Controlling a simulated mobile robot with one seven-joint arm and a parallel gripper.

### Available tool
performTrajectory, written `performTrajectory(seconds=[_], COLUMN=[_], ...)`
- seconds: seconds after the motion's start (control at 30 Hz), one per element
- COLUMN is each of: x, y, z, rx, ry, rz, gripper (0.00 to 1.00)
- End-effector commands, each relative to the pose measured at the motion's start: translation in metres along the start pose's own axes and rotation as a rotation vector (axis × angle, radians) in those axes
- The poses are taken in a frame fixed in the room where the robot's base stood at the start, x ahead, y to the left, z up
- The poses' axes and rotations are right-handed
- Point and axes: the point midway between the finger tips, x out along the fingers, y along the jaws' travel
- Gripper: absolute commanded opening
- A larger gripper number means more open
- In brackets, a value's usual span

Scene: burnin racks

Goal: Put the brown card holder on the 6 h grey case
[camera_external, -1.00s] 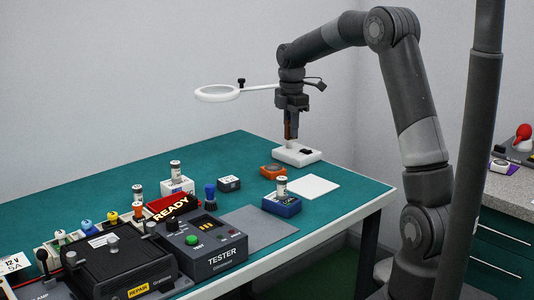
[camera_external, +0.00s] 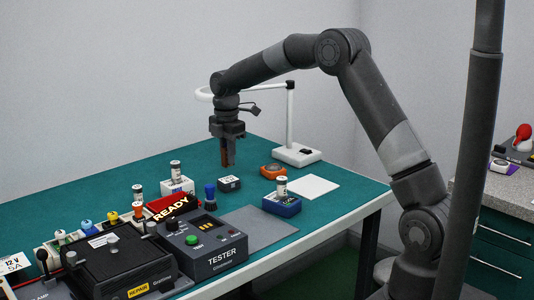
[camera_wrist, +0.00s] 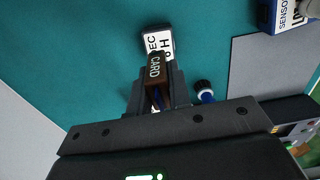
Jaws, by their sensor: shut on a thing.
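My gripper (camera_external: 228,160) is shut on the brown card holder (camera_wrist: 155,72) and holds it above the table, with the word CARD facing the wrist camera. In the external view the card holder (camera_external: 229,158) is a small brown piece between the fingertips. The grey case (camera_external: 229,183) with a white label sits on the green mat just below my gripper. In the wrist view the case (camera_wrist: 170,46) shows past the card holder, which covers part of its label; an H and EC can be read. Whether the two touch cannot be told for sure; they look apart.
A white block with a vial (camera_external: 177,186) stands left of the case, and a blue knobbed piece (camera_external: 210,193) in front. An orange box (camera_external: 273,171), a blue sensor block (camera_external: 282,206) and the magnifier lamp base (camera_external: 297,154) are right. The tester (camera_external: 205,242) is in front.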

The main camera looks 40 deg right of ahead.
Motion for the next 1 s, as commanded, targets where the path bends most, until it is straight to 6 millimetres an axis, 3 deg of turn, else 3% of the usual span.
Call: performTrajectory(seconds=[0.33,0.7,0.73,1.0], x=[0.039,0.043,0.043,0.043], y=[0.000,0.001,0.001,0.001], z=[-0.001,0.000,0.000,0.000], rx=[0.001,0.001,0.001,0.001], ry=[-0.001,0.000,0.000,0.000], rz=[-0.002,0.000,0.001,0.000], gripper=[0.00,0.00,0.19,0.39])
